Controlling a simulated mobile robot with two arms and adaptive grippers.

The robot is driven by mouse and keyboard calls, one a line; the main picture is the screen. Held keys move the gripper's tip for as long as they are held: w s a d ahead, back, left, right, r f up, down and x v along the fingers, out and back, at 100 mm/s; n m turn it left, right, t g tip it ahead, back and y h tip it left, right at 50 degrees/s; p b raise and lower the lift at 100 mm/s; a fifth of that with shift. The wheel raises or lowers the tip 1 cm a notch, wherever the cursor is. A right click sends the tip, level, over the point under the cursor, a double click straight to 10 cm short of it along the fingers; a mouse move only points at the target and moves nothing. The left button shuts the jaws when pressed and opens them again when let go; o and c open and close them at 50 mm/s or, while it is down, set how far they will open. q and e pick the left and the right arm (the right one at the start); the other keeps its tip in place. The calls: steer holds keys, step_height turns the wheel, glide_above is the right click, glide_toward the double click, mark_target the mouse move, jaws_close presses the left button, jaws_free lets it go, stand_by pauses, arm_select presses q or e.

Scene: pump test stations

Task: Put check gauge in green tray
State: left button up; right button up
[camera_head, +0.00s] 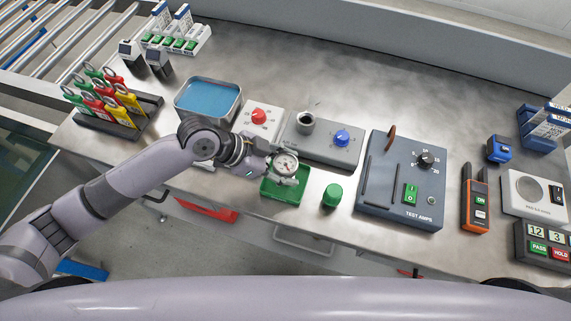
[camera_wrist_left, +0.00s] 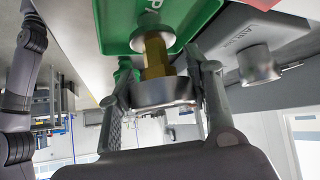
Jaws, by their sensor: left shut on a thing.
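The check gauge (camera_head: 287,165) has a round white dial and a metal rim. My left gripper (camera_head: 280,168) is shut on it and holds it over the green tray (camera_head: 285,194), near the table's front edge. In the left wrist view the gauge's metal body (camera_wrist_left: 165,92) sits between my left gripper's fingers (camera_wrist_left: 165,95), with its brass stem pointing to the green tray (camera_wrist_left: 120,22). The stem's end appears at or close to the tray; I cannot tell whether they touch. My right gripper is not in view.
A green cap (camera_head: 332,195) stands just right of the tray. Behind are a grey block with a blue knob (camera_head: 342,137) and a red-knobbed box (camera_head: 259,116). The test amps panel (camera_head: 402,180) stands to the right, a blue-filled bin (camera_head: 208,99) to the left.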

arm_select(q)
steer(key=shift+f, duration=0.1)
steer(key=o, duration=1.4)
steer(key=shift+o, duration=0.2)
steer(key=shift+r, duration=0.3)
steer(key=b+v, duration=0.1)
steer(key=v, duration=1.1)
steer(key=shift+f, duration=0.2)
